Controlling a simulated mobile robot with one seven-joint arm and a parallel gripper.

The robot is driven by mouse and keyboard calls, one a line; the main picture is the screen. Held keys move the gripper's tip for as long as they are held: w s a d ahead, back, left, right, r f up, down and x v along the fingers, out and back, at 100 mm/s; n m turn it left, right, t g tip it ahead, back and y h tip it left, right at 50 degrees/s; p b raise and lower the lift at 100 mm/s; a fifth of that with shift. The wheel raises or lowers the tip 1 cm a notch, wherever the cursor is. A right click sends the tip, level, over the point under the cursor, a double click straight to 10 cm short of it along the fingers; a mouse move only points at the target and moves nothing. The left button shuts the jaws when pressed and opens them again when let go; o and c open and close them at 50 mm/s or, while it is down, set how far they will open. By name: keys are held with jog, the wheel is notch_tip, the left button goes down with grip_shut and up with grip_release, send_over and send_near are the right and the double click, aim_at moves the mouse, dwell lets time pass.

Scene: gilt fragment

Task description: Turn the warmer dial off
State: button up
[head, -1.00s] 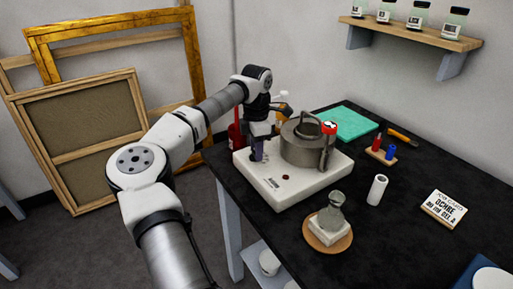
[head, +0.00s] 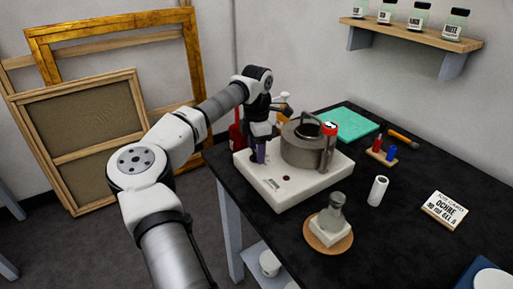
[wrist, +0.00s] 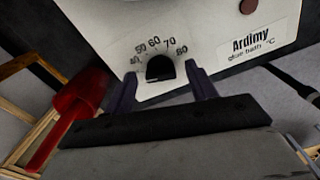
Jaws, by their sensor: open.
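The white warmer (head: 290,188) stands on the black table with a metal pot (head: 303,147) on top. In the wrist view the warmer's front face (wrist: 200,25) shows a black dial (wrist: 160,68) under a scale reading 40 to 80. Where the dial points cannot be made out. My gripper (wrist: 160,78) is open, with one dark purple finger on each side of the dial and gaps between. In the head view my gripper (head: 259,153) is at the warmer's left side, and the dial is hidden there.
A red bottle (head: 236,135) stands beside the warmer near my gripper. A red-capped item (head: 329,129) is by the pot. A flask (head: 333,214) stands on a small block in front. A white cylinder (head: 378,190) and a label card (head: 444,209) are at right.

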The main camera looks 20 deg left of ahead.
notch_tip(320, 180, up, 14)
jog(key=b, duration=0.1)
jog(key=shift+b, duration=0.3)
jog(key=shift+f, duration=0.1)
dwell(0.3)
